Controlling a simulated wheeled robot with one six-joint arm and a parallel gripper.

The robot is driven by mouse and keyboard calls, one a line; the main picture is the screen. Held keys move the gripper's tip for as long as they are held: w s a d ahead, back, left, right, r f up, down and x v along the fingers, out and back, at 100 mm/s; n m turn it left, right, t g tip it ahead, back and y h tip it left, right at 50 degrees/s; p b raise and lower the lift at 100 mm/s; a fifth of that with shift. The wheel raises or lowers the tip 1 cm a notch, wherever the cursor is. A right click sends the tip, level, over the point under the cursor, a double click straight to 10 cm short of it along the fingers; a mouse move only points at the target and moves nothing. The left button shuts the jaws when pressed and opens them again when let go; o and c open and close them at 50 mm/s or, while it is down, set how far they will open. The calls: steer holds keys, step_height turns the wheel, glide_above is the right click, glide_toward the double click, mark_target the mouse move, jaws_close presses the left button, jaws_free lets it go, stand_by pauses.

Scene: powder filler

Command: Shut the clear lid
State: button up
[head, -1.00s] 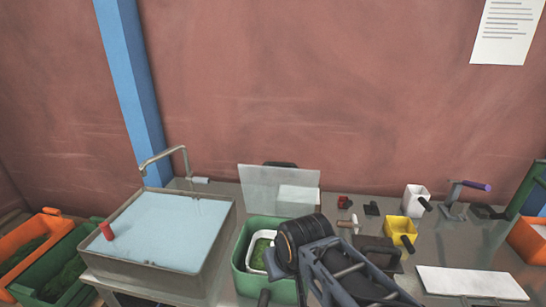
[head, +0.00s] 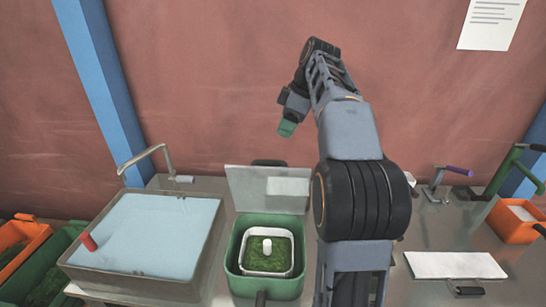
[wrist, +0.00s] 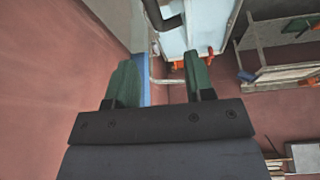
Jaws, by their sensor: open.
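The clear lid (head: 252,190) stands raised and tilted back behind the green box (head: 237,284), with a dark handle (head: 269,162) at its top edge. Inside the open box is a white tray (head: 246,270) of green material with a small white cylinder (head: 267,246) on it. My gripper (head: 287,129) is up in the air in front of the wall, above and apart from the lid. In the wrist view my gripper (wrist: 160,83) shows two green fingers spread apart with nothing between them.
A sink (head: 205,262) with a tap (head: 150,160) is left of the box. A white board (head: 455,265) lies at the right, near an orange bin (head: 512,222). My arm hides the bench right of the box.

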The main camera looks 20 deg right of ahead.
mark_target(270, 161)
steer(key=shift+n, duration=0.4)
steer(key=x, duration=1.3)
steer(key=shift+w+d+f+p, duration=0.1)
steer(key=shift+w+d+p, duration=0.2)
steer(key=shift+d, duration=0.1)
jaws_close()
steer(key=shift+d, duration=0.1)
